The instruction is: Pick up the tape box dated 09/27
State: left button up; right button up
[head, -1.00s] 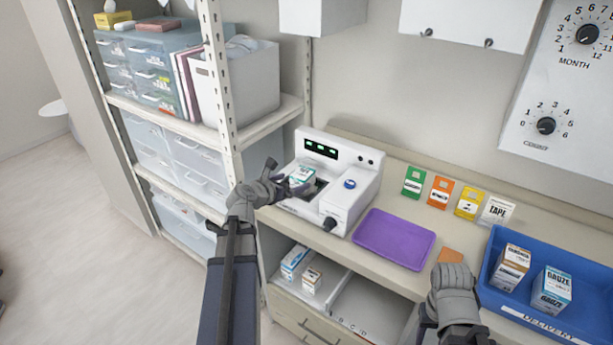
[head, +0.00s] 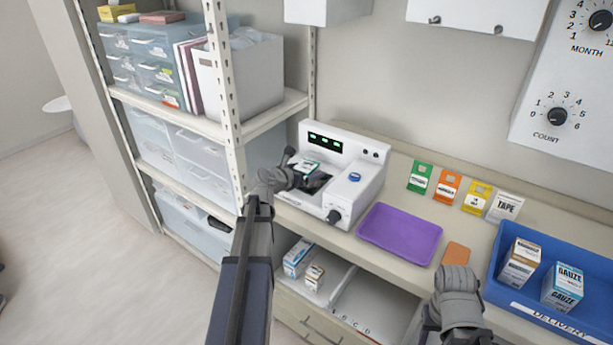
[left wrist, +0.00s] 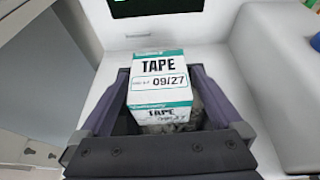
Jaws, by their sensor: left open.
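The tape box is white and teal, and its label reads TAPE 09/27 in the left wrist view (left wrist: 160,82). In the head view the tape box (head: 309,165) is on the dark plate of the white device (head: 350,195), partly hidden by my left gripper. My left gripper (head: 303,178) is open, with its fingers on either side of the box; in the left wrist view its fingers (left wrist: 165,92) flank the box. I cannot tell whether they touch it. My right gripper (head: 455,285) hangs over the counter's front edge; its fingertips are hidden.
A purple tray (head: 400,234) lies right of the device. Several coloured cards and a TAPE card (head: 505,207) stand behind it. A blue delivery tray (head: 500,262) holds gauze boxes at the right. Metal shelving (head: 275,115) stands left.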

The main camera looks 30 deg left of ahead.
aim_at(306, 165)
pick_arm(q)
jog(key=shift+c, duration=0.5)
jog(key=c, duration=1.3)
notch_tip(306, 165, up, 10)
jog(key=p, duration=1)
